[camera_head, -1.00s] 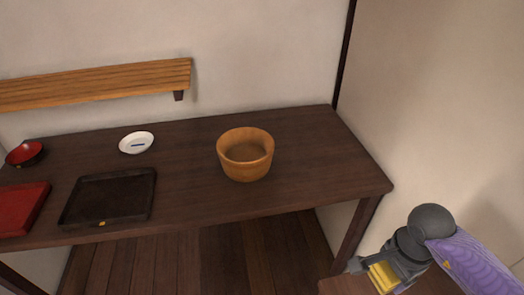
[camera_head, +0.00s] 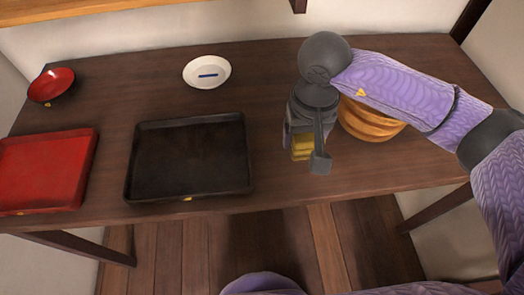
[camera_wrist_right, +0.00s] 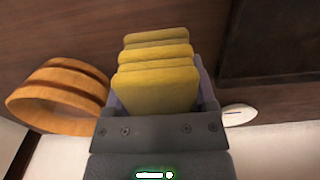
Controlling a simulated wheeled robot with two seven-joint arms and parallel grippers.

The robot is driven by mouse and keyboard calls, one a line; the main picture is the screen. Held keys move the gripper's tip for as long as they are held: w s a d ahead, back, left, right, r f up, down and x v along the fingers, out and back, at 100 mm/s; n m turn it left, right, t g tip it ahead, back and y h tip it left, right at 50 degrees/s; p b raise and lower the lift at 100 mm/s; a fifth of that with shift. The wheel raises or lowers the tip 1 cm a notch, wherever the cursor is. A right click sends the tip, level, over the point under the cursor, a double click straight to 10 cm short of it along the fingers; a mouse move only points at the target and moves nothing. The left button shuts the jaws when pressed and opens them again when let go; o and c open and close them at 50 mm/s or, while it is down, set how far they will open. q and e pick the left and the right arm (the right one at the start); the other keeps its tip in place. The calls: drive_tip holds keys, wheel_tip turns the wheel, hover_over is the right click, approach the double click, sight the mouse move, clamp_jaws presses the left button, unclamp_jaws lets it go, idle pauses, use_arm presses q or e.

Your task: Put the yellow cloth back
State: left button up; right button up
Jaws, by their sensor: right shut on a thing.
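The folded yellow cloth (camera_head: 303,146) is held in my right gripper (camera_head: 305,150), over the table between the black tray and the wooden tub. In the right wrist view the cloth (camera_wrist_right: 156,80) shows as several yellow folds between the fingers. The wooden tub (camera_head: 368,122) is partly hidden behind my right arm; it also shows at the left of the right wrist view (camera_wrist_right: 58,95). Whether the cloth touches the table I cannot tell. My left gripper is not in view.
The black tray (camera_head: 140,188) lies empty left of my right gripper. A red tray (camera_head: 45,172) and a red bowl (camera_head: 52,86) are at the left. A white dish (camera_head: 207,72) with a blue mark stands at the back. The dark table (camera_head: 285,70) has bare room behind the black tray.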

sight(298, 171)
drive_tip(key=f+b, duration=0.1)
drive_tip(key=f, duration=0.4)
drive_tip(key=f+b, duration=0.1)
drive_tip(key=f, duration=0.3)
drive_tip(key=shift+s+d+f+b, duration=0.15)
drive_tip(key=shift+d+f+b, duration=0.05)
drive_tip(key=shift+f+b, duration=0.2)
drive_tip(key=shift+r, duration=0.2)
drive_tip(key=shift+f, duration=0.15)
drive_tip(key=o, duration=1.1)
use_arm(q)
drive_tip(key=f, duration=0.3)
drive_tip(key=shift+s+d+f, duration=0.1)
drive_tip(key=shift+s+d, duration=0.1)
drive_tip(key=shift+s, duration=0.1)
use_arm(e)
wheel_tip(298, 171, up, 12)
drive_tip(key=p, duration=0.4)
drive_tip(key=shift+f, duration=0.2)
drive_tip(key=shift+r, duration=0.4)
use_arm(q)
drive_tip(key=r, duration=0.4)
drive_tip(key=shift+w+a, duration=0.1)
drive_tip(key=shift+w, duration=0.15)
